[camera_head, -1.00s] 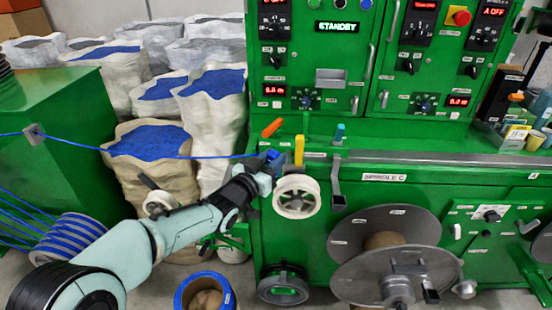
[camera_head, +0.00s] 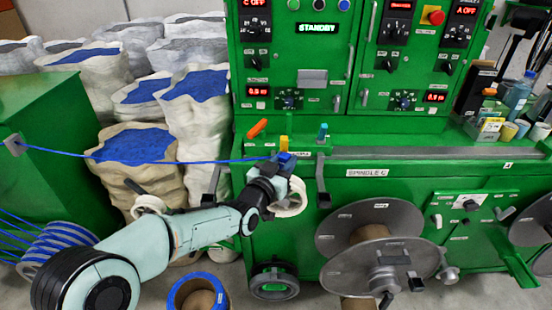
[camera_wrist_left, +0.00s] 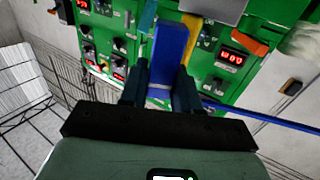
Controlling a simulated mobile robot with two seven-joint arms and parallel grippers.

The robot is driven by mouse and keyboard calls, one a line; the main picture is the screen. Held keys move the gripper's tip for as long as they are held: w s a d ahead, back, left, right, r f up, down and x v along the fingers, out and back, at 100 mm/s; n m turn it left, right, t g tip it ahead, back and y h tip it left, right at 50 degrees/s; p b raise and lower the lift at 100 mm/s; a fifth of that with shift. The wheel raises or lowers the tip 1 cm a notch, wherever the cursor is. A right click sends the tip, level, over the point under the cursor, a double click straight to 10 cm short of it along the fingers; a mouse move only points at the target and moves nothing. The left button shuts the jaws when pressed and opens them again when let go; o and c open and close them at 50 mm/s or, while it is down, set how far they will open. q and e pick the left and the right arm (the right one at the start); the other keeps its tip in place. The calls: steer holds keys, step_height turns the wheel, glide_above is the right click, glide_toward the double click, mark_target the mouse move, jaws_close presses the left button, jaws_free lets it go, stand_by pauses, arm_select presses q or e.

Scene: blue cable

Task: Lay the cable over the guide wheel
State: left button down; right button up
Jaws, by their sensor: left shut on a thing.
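The blue cable (camera_head: 150,157) runs from a guide on the green box at left across to my left gripper (camera_head: 283,164). That gripper is shut on the cable's blue end piece, which stands up between the fingers in the left wrist view (camera_wrist_left: 168,55). In that view the cable (camera_wrist_left: 270,118) trails off to the right. The white guide wheel (camera_head: 297,203) on the machine's front is partly hidden behind the gripper. The gripper is in front of the wheel's upper part; whether the cable touches the wheel cannot be told. My right gripper is not in view.
The green machine (camera_head: 400,160) fills the right side, with a yellow lever (camera_head: 284,143) just above the gripper and a dark bracket (camera_head: 321,180) to its right. Large grey spool discs (camera_head: 370,225) stick out lower right. Sacks (camera_head: 135,165) stand behind the cable.

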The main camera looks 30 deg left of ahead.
arm_select(q)
steer(key=w+d, duration=0.3)
steer(key=d, duration=0.3)
steer(key=shift+w+p, duration=0.3)
stand_by(0.4)
steer(key=s+d+f+b, duration=0.1)
steer(key=s+d, duration=0.2)
steer(key=d, duration=0.2)
steer(key=shift+d, duration=0.2)
stand_by(0.9)
